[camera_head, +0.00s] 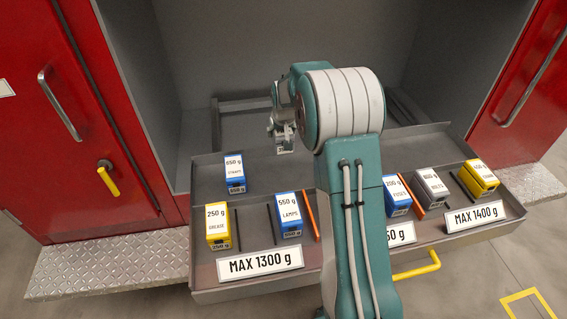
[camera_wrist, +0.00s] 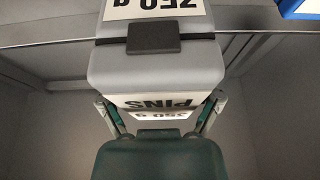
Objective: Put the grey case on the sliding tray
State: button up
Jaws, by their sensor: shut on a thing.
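The grey case (camera_wrist: 155,65), labelled PINS, fills the upper middle of the wrist view, its print upside down there. A small part of the case (camera_head: 287,147) shows below my gripper (camera_head: 282,128) in the head view; my arm hides the rest. My gripper is shut on the case, with a finger on each side in the wrist view. The sliding tray (camera_head: 268,174) is a wide grey drawer pulled out from the cabinet. The case is over its back part; I cannot tell whether it touches the tray floor.
Blue and yellow cases stand at the tray's left, including LAMPS (camera_head: 289,214) and GREASE (camera_head: 218,226). Blue FUSES (camera_head: 397,195), grey BOLTS (camera_head: 432,187) and a yellow case (camera_head: 479,177) stand at right. A MAX 1300 g sign (camera_head: 260,263) marks the left front. Red doors (camera_head: 75,130) flank the opening.

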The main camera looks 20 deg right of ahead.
aim_at(283, 154)
jog(key=s+f, duration=0.1)
jog(key=s+a+f, duration=0.1)
jog(key=f, duration=0.1)
jog(key=s+f, duration=0.1)
jog(key=f, duration=0.1)
jog(key=shift+s+a, duration=0.35)
jog(key=shift+a, duration=0.05)
jog(key=shift+s+d+f, duration=0.15)
jog(key=shift+d+f, duration=0.05)
jog(key=shift+d, duration=0.05)
jog(key=f, duration=0.3)
jog(key=shift+s+f, duration=0.1)
jog(key=shift+s, duration=0.1)
jog(key=shift+a+f, duration=0.15)
jog(key=shift+a, duration=0.35)
jog(key=o, duration=1.1)
jog(key=shift+d, duration=0.4)
